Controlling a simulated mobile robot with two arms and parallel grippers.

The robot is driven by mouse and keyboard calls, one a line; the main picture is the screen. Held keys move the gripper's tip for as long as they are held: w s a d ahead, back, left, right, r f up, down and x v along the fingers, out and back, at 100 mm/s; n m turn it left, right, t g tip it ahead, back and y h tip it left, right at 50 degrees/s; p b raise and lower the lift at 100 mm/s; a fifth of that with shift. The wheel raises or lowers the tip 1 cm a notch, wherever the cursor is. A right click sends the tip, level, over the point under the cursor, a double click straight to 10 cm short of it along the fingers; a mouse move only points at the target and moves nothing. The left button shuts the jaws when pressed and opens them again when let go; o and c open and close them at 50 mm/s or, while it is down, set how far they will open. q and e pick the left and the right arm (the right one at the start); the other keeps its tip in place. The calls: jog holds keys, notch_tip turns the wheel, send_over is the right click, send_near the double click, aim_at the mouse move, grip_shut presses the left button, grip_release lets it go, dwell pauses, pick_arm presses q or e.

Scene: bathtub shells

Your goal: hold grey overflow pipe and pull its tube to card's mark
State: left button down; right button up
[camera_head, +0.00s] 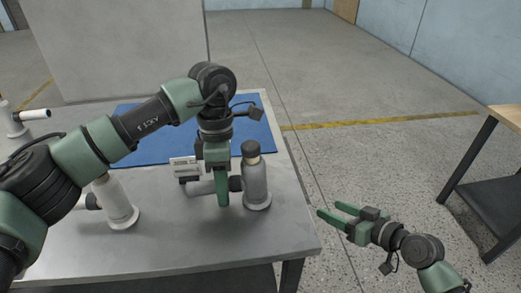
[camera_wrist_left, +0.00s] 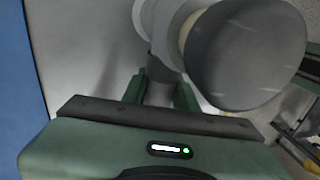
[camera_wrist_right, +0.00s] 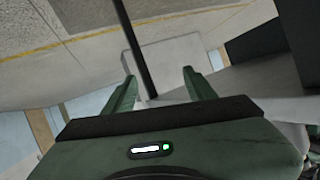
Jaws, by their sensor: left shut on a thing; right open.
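The grey overflow pipe (camera_head: 256,186) stands upright on its round base near the table's right edge, with a dark cap on a pale neck. A grey side branch with a dark collar points left from it. My left gripper (camera_head: 222,198) reaches down from above and is shut on this side branch, close to the body. The left wrist view shows the pipe's body (camera_wrist_left: 165,35) just beyond the fingers. A white card (camera_head: 184,167) with dark marks stands behind the branch; its marks are too small to read. My right gripper (camera_head: 329,211) is open and empty, right of the table.
A white pipe (camera_head: 119,207) with a side branch stands left on the metal table (camera_head: 190,245). Another white pipe (camera_head: 15,122) with a dark-ended tube is at the far left. A blue mat (camera_head: 145,151) lies behind. A wooden-topped bench (camera_head: 508,117) stands at right.

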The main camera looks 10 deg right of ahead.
jog(key=s+a+r+n+y, duration=0.1)
jog(key=a+r+n+y, duration=0.1)
jog(key=r, duration=0.5)
jog(key=s+a+r+n+y, duration=0.1)
jog(key=a+r+y, duration=0.15)
jog(key=r, duration=0.45)
jog(key=n+g+y, duration=0.1)
jog(key=n+y, duration=0.3)
jog(key=n, duration=0.1)
send_near(254, 151)
jog(key=shift+h, duration=0.25)
jog(key=x, duration=0.9)
jog(key=shift+w+d+r, duration=0.1)
jog(key=shift+w+r, duration=0.1)
grip_shut()
jog(key=shift+s, duration=0.1)
jog(key=shift+s, duration=0.1)
